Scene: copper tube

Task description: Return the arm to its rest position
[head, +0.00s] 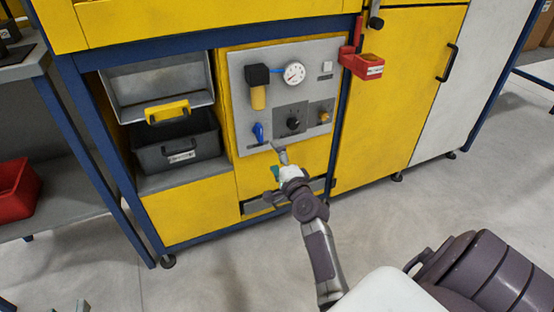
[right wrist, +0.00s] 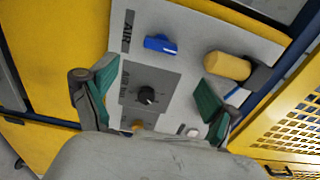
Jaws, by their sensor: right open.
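My right gripper (head: 279,163) is in front of the grey control panel (head: 297,52) on the yellow cabinet, near the panel's lower edge. In the right wrist view its two green-padded fingers (right wrist: 155,100) are spread wide with nothing between them but the panel behind. The panel carries a blue valve handle (head: 259,132), which also shows in the right wrist view (right wrist: 160,44), and a black knob (head: 293,123). My left gripper is in neither view. No copper tube can be made out.
A pressure gauge (head: 294,73) and yellow-bowled filter (head: 258,96) project from the panel. A red holder (head: 362,65) sticks out at its upper right. A dark crate (head: 176,147) stands in the left shelf bay. Open floor (head: 220,275) lies in front of the cabinet.

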